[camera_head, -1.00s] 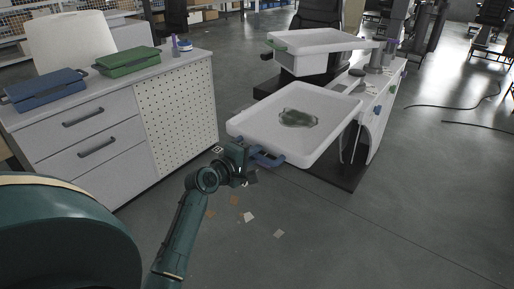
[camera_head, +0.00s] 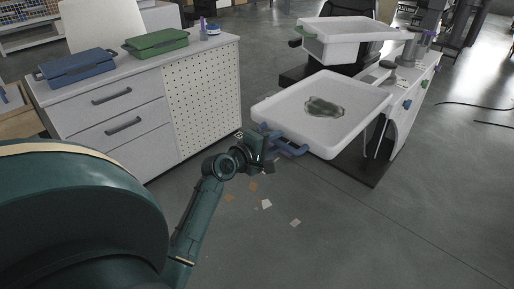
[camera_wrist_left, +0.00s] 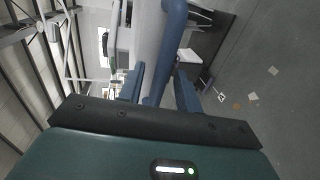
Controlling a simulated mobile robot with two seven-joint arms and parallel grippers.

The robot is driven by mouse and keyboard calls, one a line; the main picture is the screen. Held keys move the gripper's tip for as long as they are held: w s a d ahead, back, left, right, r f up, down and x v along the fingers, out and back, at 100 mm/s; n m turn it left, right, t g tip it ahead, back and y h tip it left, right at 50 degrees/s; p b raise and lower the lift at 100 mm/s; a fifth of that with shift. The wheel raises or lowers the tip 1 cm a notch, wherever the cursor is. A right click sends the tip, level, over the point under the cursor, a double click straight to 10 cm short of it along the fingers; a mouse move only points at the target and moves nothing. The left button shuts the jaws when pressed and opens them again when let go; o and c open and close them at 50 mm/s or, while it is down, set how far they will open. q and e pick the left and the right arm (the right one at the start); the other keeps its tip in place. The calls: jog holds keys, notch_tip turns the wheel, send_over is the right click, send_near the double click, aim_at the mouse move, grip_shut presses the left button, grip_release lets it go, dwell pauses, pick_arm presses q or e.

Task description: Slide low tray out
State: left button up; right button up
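The low tray (camera_head: 270,115) is a shallow white tray holding a dark green patch; it juts toward me from the lift column. Its blue handle (camera_head: 291,148) is on the near side. My left gripper (camera_head: 267,161) is at the left part of this handle. In the left wrist view the blue handle (camera_wrist_left: 172,35) runs down between the two fingers of my left gripper (camera_wrist_left: 160,88). The fingers stand apart, with a narrow gap beside the bar, so they look open around it. My right gripper is not in view.
A white upper tray (camera_head: 335,46) with a green handle sits above and behind. A drawer cabinet (camera_head: 110,108) at left carries a blue case (camera_head: 77,67) and a green case (camera_head: 157,42). Paper scraps (camera_head: 266,204) lie on the open floor in front.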

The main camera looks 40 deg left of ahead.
pick_arm(q)
jog(key=v, duration=1.1)
jog(key=shift+b, duration=0.35)
jog(key=shift+s+f, duration=0.1)
jog(key=s+d+f+m+g, duration=0.1)
jog(key=s+d+f+m, duration=0.3)
jog(key=d+f+m, duration=0.2)
jog(key=s+d+f+m+g+h+p, duration=0.1)
jog(key=s+d+f+m+g, duration=0.1)
jog(key=s+d+f+m, duration=0.2)
jog(key=s+d+f+m+g+h+p, duration=0.1)
jog(key=s+d+f+m, duration=0.3)
jog(key=d+f+m, duration=0.4)
jog(key=d+m+g, duration=0.1)
jog(key=d+m, duration=0.1)
jog(key=d, duration=0.2)
jog(key=shift+s, duration=0.25)
